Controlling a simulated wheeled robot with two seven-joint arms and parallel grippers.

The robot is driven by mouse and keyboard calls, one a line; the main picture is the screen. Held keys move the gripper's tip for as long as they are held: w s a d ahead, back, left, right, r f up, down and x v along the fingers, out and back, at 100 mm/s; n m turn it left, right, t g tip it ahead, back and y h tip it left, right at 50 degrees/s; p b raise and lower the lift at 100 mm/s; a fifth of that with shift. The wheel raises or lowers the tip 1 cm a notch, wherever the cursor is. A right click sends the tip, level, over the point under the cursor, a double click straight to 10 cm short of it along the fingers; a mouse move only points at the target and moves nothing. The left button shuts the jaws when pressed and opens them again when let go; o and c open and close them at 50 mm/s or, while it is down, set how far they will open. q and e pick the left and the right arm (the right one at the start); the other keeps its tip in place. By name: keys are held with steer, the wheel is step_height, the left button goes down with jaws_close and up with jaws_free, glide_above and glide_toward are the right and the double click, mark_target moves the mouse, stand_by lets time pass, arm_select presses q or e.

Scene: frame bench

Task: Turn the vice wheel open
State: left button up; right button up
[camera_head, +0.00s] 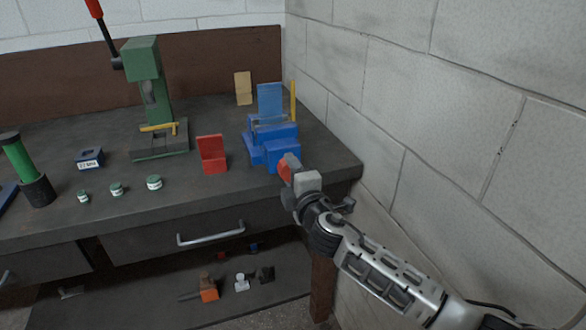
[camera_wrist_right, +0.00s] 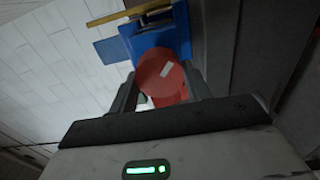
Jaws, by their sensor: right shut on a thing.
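The blue vice (camera_head: 268,148) stands at the right end of the dark bench, near the front edge. Its red wheel (camera_head: 285,169) faces the front, mostly hidden behind my right gripper (camera_head: 289,168). In the right wrist view the red wheel (camera_wrist_right: 162,76) has a pale mark on its face and sits between the two fingers of my right gripper (camera_wrist_right: 160,92), which is shut on it. The blue vice body (camera_wrist_right: 160,40) is just beyond the wheel. My left gripper is not in view.
A red block (camera_head: 212,154) stands left of the vice, and a green press (camera_head: 155,100) stands further left. Small jars (camera_head: 154,182) line the front of the bench (camera_head: 185,205). A drawer handle (camera_head: 211,234) sticks out below. The block wall (camera_head: 440,110) is close on the right.

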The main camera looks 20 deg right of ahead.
steer(key=shift+w+d+r+n, duration=0.2)
steer(key=shift+w+r+n, duration=0.05)
steer(key=shift+r+n, duration=0.25)
steer(key=shift+w+a+f+n, duration=0.1)
steer(key=shift+w+f+n, duration=0.15)
steer(key=shift+w+n, duration=0.05)
steer(key=shift+s+a+f, duration=0.1)
steer(key=shift+f, duration=0.15)
stand_by(0.9)
steer(key=o, duration=1)
steer(key=shift+s+d+b, duration=0.15)
steer(key=shift+s+b, duration=0.15)
steer(key=shift+s, duration=3.7)
steer(key=shift+s+d+b, duration=0.15)
steer(key=shift+s+b, duration=0.1)
steer(key=shift+s, duration=3.75)
steer(key=shift+f, duration=0.1)
